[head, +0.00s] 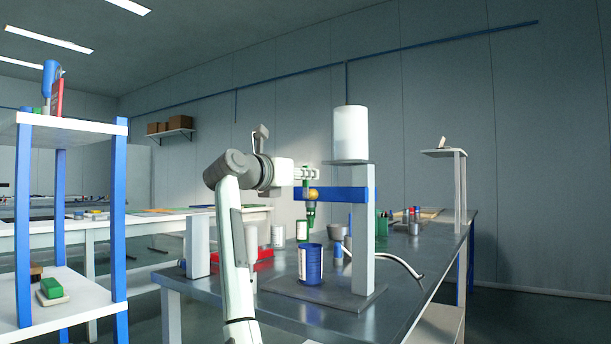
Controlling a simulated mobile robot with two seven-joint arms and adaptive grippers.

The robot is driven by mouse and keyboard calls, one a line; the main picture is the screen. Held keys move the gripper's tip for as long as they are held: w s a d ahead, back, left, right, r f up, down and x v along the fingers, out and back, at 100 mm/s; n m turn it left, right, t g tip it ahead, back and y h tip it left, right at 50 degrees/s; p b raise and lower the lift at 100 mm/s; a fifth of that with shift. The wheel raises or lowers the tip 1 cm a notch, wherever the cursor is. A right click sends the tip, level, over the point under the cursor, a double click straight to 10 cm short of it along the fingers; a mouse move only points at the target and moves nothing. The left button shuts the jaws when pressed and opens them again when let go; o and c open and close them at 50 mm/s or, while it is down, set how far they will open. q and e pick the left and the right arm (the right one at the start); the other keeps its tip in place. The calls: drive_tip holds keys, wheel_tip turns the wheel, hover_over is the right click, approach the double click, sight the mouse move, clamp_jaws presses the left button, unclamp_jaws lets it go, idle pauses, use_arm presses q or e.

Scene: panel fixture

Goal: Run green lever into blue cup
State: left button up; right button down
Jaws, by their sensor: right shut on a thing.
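The dispenser's white tank (350,133) stands on a grey post on the table, with a blue bracket (347,194) reaching left. A yellow round part (313,194) and a green-tipped spout (311,212) are at the bracket's left end. The blue cup (313,266), with a pale label, stands upright on the base plate, below the spout. My right gripper (308,178) is at the spout's upper left, shut on the green lever (305,184); its fingers hide most of it. Whether liquid is flowing cannot be seen. My left gripper is not in view.
A grey table (400,270) carries the fixture's base plate (325,293). A curved pale hose or arm (390,257) is at the right of the post. A blue-and-white shelf (75,125) stands left.

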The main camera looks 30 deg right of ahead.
drive_tip(key=shift+s+m, duration=0.25)
drive_tip(key=shift+m, duration=0.35)
drive_tip(key=m, duration=0.1)
drive_tip(key=s+m, duration=0.1)
drive_tip(key=m, duration=0.2)
drive_tip(key=shift+s+d+f, duration=0.2)
drive_tip(key=shift+d+f, duration=0.1)
drive_tip(key=shift+d, duration=0.1)
drive_tip(key=c, duration=1.5)
unclamp_jaws()
drive_tip(key=shift+c, duration=0.2)
drive_tip(key=v, duration=1.2)
